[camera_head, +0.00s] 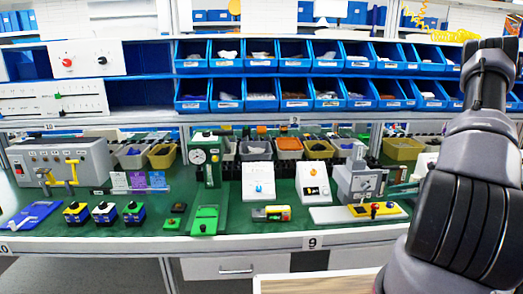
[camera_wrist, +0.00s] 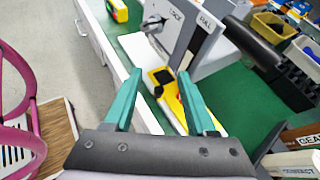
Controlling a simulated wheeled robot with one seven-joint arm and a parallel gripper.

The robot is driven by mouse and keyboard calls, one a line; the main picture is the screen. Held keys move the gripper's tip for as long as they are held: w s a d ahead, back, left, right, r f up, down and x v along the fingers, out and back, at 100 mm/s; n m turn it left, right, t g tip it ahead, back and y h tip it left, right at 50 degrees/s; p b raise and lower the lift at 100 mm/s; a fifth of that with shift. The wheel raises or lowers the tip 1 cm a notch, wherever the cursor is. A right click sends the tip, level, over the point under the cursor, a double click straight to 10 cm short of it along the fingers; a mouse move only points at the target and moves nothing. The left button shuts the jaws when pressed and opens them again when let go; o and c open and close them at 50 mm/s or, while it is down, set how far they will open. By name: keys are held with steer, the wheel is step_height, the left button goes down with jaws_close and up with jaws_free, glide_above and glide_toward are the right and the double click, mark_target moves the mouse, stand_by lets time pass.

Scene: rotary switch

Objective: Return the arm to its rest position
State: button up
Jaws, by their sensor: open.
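My gripper (camera_wrist: 159,74) shows in the wrist view with its two teal fingers apart and nothing between them. Beyond the fingertips are a grey device (camera_wrist: 200,50) with labels on its face and a yellow and white base (camera_wrist: 172,100) with a dark block. The grey device (camera_head: 359,181) also stands at the right of the green bench there. White sloped boxes with small knobs, a left one (camera_head: 258,181) and a right one (camera_head: 312,182), stand left of it.
The green bench (camera_head: 235,215) holds several devices and small bins. Blue bins (camera_head: 260,94) fill shelves behind it. White panels with knobs (camera_head: 88,59) are at upper left. In the wrist view, a pink chair (camera_wrist: 14,88) and grey floor lie left; bins (camera_wrist: 272,30) lie upper right.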

steer(key=s+a+r+n+g+h, duration=0.15)
steer(key=a+r+n, duration=0.35)
steer(key=a+r, duration=0.5)
steer(key=s+a+r+n+g+h, duration=0.1)
steer(key=s+a+r+n+g, duration=0.3)
steer(key=r, duration=0.9)
steer(key=s+a+r+n+t+h, duration=0.5)
steer(key=s+a+r+n, duration=0.5)
steer(key=s+a+r, duration=0.3)
steer(key=shift+s+r+n+h, duration=0.45)
steer(key=shift+s+r, duration=0.55)
steer(key=shift+s, duration=1.05)
